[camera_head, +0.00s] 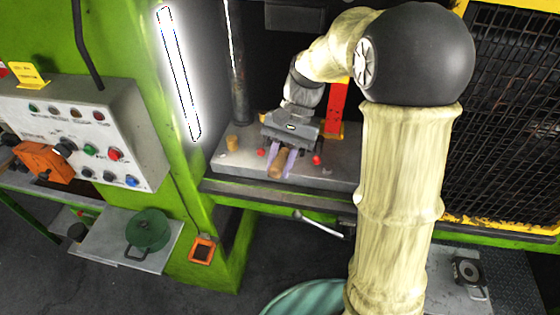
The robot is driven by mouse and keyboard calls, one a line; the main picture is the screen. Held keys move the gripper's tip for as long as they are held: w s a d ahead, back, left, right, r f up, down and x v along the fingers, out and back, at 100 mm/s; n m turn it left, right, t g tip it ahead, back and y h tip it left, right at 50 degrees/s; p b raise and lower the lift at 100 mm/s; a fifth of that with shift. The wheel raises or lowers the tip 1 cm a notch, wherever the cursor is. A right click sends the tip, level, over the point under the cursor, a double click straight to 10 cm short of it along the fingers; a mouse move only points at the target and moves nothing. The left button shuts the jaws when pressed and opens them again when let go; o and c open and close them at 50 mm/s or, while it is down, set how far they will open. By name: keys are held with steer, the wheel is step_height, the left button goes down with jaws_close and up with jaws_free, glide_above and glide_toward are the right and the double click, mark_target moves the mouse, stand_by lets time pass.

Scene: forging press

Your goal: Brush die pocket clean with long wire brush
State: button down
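My gripper (279,164) is over the front of the press's grey bed (232,164), pointing down and toward the camera. Its two pale purple fingers stand on either side of a brown wooden piece (277,168), which looks like the handle of the wire brush. The fingers appear to press against it. I cannot see the brush's bristles or its far end. The die pocket is not visible; my gripper and wrist cover the middle of the bed.
A short wooden peg (232,142) stands on the bed's left. A red post (337,108) rises behind. A control panel (88,130) and a green pot (148,229) on a shelf are at left. A lever (318,224) juts below the bed. A mesh guard (515,110) is at right.

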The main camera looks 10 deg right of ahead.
steer(key=shift+w+r+p, duration=0.1)
steer(key=shift+w+p, duration=0.05)
steer(key=shift+p, duration=0.15)
steer(key=shift+w+d, duration=0.15)
steer(key=shift+w, duration=0.15)
steer(key=shift+s, duration=0.2)
steer(key=shift+s+a, duration=0.3)
steer(key=shift+s, duration=0.25)
steer(key=shift+w+d, duration=0.1)
steer(key=shift+w, duration=0.1)
stand_by(0.4)
steer(key=shift+w+d+p, duration=0.15)
steer(key=shift+w+p, duration=0.3)
steer(key=shift+p, duration=0.1)
steer(key=shift+s, duration=0.15)
steer(key=shift+s+a, duration=0.2)
steer(key=shift+s, duration=0.35)
